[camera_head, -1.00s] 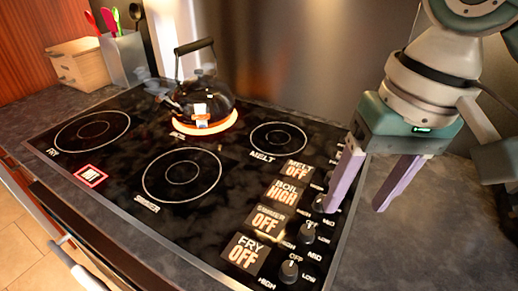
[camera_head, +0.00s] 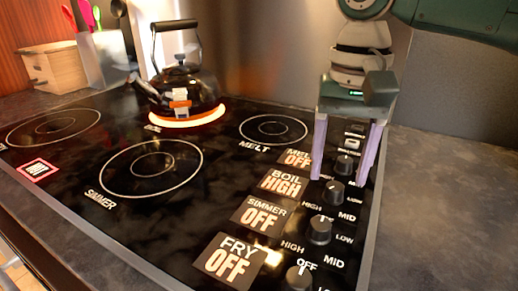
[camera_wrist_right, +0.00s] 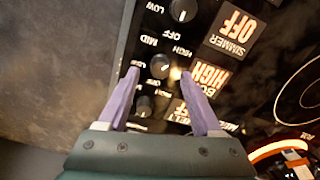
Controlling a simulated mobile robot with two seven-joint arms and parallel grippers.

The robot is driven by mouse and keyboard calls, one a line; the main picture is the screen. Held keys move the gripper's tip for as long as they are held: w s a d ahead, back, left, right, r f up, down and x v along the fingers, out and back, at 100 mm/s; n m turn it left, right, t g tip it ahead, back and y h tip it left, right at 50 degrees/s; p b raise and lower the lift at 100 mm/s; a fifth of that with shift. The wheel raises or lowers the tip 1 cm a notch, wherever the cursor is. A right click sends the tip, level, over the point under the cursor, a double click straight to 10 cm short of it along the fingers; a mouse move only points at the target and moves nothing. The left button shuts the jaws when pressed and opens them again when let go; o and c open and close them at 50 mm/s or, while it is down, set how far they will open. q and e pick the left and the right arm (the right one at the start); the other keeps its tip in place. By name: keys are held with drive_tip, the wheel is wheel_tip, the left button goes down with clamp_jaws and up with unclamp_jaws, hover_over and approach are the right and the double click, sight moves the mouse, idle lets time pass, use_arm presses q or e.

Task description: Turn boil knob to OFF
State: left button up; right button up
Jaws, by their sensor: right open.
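The black boil knob (camera_head: 333,192) sits in the column of knobs at the right side of the cooktop, beside the display tile (camera_head: 283,184) reading BOIL HIGH. It also shows in the right wrist view (camera_wrist_right: 160,65), between the tips of my fingers. My right gripper (camera_head: 340,182) is open and points down, its two purple fingers on either side of the knob column near the boil knob. In the right wrist view the fingers (camera_wrist_right: 160,73) show a gap to the knob on both sides. My left gripper is not in view.
The simmer knob (camera_head: 320,230) and fry knob (camera_head: 299,278) lie nearer; the melt knob (camera_head: 345,165) is just behind, between the fingers. A black kettle (camera_head: 182,85) stands on the glowing back burner. The grey counter (camera_head: 440,200) at right is clear.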

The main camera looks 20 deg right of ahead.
sight(334, 192)
drive_tip(key=shift+f, duration=1.35)
clamp_jaws()
